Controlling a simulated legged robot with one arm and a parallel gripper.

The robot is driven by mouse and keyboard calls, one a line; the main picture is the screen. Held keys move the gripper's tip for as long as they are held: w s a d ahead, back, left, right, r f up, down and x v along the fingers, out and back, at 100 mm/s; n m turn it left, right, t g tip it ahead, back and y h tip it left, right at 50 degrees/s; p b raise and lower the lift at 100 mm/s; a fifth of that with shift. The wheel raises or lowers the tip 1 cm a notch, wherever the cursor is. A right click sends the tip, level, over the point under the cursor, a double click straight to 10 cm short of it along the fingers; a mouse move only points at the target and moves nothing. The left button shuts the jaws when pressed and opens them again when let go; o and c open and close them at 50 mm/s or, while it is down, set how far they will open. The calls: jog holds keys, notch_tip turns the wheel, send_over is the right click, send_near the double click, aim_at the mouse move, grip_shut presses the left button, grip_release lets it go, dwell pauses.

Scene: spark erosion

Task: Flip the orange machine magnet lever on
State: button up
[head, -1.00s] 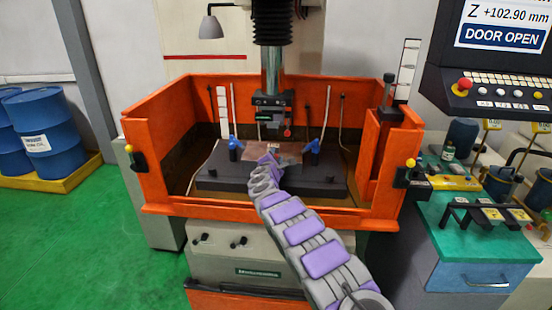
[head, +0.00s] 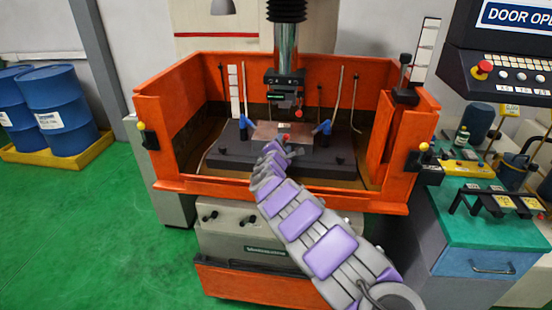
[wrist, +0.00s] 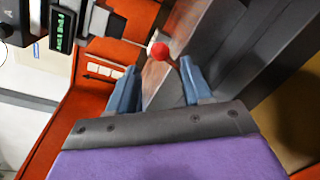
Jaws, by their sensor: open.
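The orange machine (head: 290,190) stands in front of me, an open-topped tank with a dark block (head: 235,155) inside and a copper-coloured plate (head: 265,131) on it. A red ball knob (wrist: 158,50) on a thin rod shows in the wrist view, just beyond and between my fingertips; it also shows in the head view (head: 285,137). I cannot tell where its rod is mounted. My gripper (wrist: 162,68) is open and empty, its two blue-grey fingers spread near the ball, apparently not gripping it. In the head view my gripper (head: 284,147) is over the block.
The machine head (head: 285,80) hangs above the plate, with a smaller red knob (head: 299,113). Blue clamps (head: 322,128) stand on the block. The orange front wall (head: 350,195) runs beneath my arm. A control panel (head: 500,60) and green-topped cabinet (head: 485,225) are at right.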

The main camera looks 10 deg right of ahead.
jog(key=b+v, duration=0.1)
jog(key=v, duration=0.9)
jog(key=shift+s, duration=0.3)
jog(key=shift+a, duration=0.1)
jog(key=shift+c, duration=0.3)
